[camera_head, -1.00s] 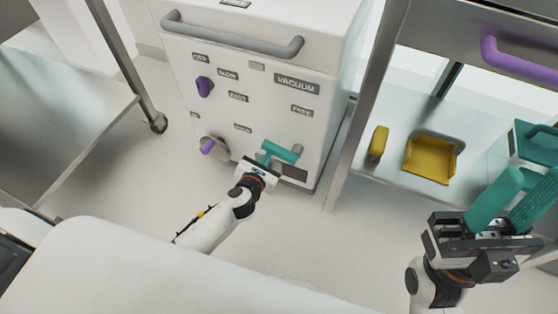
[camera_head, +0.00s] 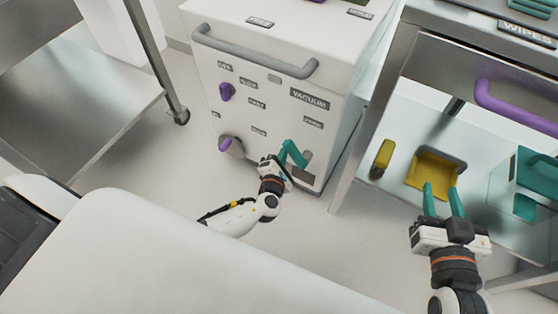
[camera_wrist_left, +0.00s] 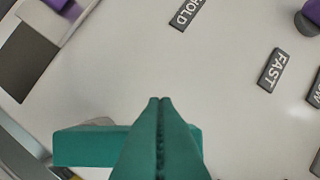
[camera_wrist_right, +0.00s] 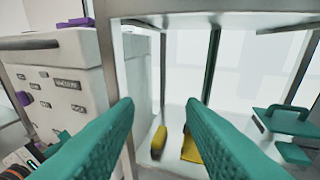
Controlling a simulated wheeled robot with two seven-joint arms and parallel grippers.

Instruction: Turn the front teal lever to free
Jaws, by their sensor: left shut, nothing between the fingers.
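The white cabinet's front carries a teal lever (camera_head: 297,156) low on its right side, below a FREE label (camera_head: 313,122). In the left wrist view the lever (camera_wrist_left: 85,146) is a teal bar lying crosswise behind my fingertips. My left gripper (camera_head: 284,152) is at the lever; its teal fingers (camera_wrist_left: 160,101) are shut and empty, in front of the bar. They hide part of the lever, and I cannot tell whether they touch it. My right gripper (camera_head: 440,188) is open and empty before the steel cart; its spread fingers show in the right wrist view (camera_wrist_right: 160,102).
Purple knobs (camera_head: 227,92) and a grey handle (camera_head: 255,52) are on the cabinet front. A steel table (camera_head: 80,110) stands left.

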